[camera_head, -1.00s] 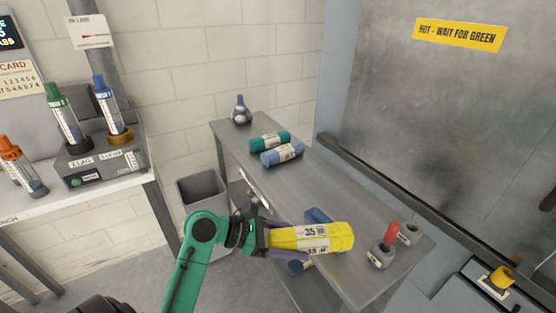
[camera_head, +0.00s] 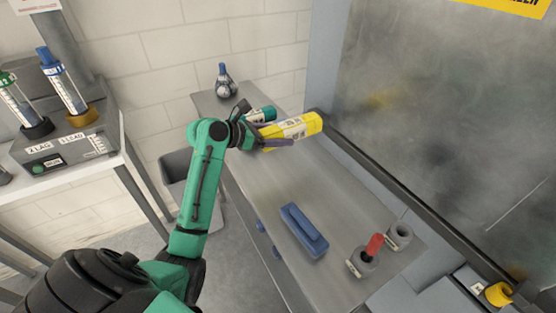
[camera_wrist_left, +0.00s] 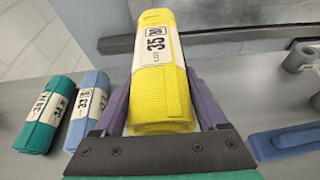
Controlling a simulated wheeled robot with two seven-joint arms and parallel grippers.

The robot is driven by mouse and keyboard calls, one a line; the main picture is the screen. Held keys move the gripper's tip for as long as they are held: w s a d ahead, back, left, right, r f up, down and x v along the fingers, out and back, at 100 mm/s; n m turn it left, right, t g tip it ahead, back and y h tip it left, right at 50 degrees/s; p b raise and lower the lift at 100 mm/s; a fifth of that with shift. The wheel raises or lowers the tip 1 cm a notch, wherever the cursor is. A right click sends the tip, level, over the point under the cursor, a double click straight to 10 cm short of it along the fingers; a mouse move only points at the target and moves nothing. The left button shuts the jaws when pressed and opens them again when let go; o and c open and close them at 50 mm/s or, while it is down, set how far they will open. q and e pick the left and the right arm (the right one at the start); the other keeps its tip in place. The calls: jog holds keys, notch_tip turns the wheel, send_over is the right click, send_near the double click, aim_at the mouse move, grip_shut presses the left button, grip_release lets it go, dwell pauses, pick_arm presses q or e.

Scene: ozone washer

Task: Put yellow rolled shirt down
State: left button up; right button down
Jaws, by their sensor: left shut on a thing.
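The yellow rolled shirt (camera_head: 302,126) has a white label reading 35. My left gripper (camera_head: 284,138) is shut on it. The roll also lies between the purple fingers in the left wrist view (camera_wrist_left: 162,85). It is over the far part of the grey table (camera_head: 270,185); whether it touches the top I cannot tell. A teal roll (camera_wrist_left: 42,118) and a light blue roll (camera_wrist_left: 90,105) lie side by side on the table, left of the yellow roll in the wrist view. In the head view the teal roll (camera_head: 262,114) is partly hidden by my gripper. My right gripper does not show.
A blue block-shaped tool (camera_head: 303,230) lies mid-table. A grey holder with a red-topped piece (camera_head: 367,255) and an empty grey ring (camera_head: 399,236) stand at the near right. A metal panel rises along the right.

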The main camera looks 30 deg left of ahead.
aim_at(279, 173)
pick_arm(q)
notch_tip(279, 173, down, 12)
jog(key=shift+w+d+f, duration=0.1)
jog(key=shift+w+d, duration=0.05)
jog(key=shift+f, duration=0.15)
jog(key=o, duration=1.5)
jog(key=b+v, duration=0.1)
jog(key=v, duration=1.1)
jog(key=shift+d, duration=0.1)
